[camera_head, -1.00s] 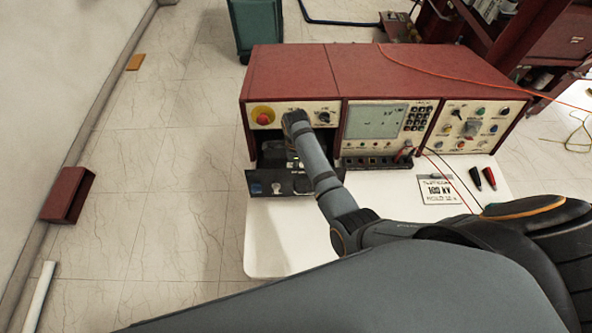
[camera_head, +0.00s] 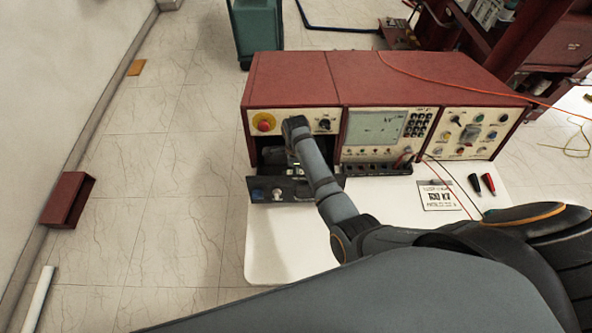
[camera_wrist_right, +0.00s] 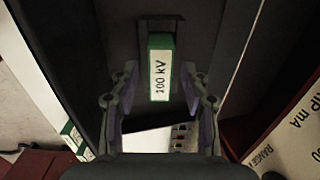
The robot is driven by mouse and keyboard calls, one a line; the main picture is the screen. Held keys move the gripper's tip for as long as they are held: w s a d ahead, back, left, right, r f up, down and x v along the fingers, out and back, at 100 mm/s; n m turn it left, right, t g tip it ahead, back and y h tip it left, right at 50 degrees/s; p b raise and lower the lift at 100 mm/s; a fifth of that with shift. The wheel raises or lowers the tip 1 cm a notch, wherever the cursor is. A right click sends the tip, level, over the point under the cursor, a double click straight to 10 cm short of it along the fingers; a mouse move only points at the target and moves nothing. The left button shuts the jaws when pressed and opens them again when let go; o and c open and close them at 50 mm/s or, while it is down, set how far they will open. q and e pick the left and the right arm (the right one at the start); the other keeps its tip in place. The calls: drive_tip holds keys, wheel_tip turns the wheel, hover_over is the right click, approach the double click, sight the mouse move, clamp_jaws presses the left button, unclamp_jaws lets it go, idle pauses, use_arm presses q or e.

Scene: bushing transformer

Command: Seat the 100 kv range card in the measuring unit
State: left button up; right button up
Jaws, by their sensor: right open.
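The 100 kV range card (camera_wrist_right: 160,66), white with green edges, stands in a dark recess in the right wrist view, its label facing the camera. My right gripper (camera_wrist_right: 159,84) is open, with one finger on each side of the card and a visible gap to each. The measuring unit (camera_head: 380,85) is the red-topped cabinet on the white table in the head view. Its lower left drawer (camera_head: 268,190) is pulled out. My right arm reaches over the drawer and hides the card and fingertips there. My left gripper is not in view.
Other green-edged cards (camera_wrist_right: 72,133) show at the lower left of the right wrist view. A printed 100 kV sign (camera_head: 436,196) and two probes, black and red (camera_head: 488,183), lie on the white table (camera_head: 275,250). The table's front left is clear.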

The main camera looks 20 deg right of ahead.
wheel_tip(320, 180, up, 8)
drive_tip(key=p, duration=0.7)
drive_tip(key=shift+r, duration=1.55)
